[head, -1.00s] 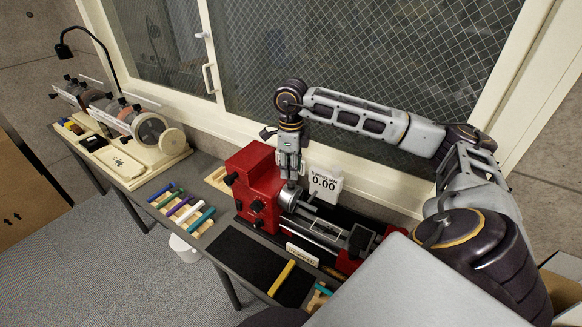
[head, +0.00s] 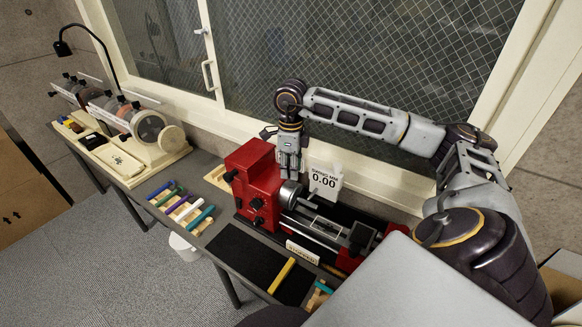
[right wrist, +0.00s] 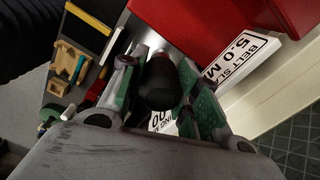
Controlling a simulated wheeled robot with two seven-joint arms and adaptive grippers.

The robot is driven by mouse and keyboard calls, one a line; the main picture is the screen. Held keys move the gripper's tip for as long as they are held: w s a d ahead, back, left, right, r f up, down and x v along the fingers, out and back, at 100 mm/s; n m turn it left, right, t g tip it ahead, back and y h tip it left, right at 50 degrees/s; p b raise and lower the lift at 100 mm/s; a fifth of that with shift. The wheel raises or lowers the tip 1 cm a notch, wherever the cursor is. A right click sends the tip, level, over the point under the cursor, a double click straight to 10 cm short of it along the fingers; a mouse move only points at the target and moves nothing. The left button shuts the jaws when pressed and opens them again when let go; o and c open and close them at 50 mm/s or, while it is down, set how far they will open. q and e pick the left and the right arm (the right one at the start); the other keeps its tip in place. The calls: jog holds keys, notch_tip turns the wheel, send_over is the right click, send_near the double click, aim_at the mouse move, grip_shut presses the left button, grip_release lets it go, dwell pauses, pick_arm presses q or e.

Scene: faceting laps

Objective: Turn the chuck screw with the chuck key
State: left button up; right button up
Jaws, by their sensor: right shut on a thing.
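The red lathe (head: 262,186) stands on the bench with its grey metal chuck (head: 290,194) on its right side. My right gripper (head: 290,176) points down just above the chuck. In the right wrist view the gripper (right wrist: 160,95) is shut on a dark-handled tool, which I take for the chuck key (right wrist: 159,82). The key's lower end and the chuck screw are hidden, so I cannot tell whether they are engaged. My left gripper is not in view.
Coloured-handled tools (head: 182,208) lie in a rack left of the lathe. A black mat (head: 243,256) is in front, with a yellow bar (head: 282,276) near its right end. The window is behind.

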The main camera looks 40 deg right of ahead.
jog(key=shift+m, duration=3)
jog(key=shift+m, duration=3)
jog(key=shift+n, duration=0.4)
jog(key=shift+r+p, duration=1.5)
jog(key=shift+r, duration=0.65)
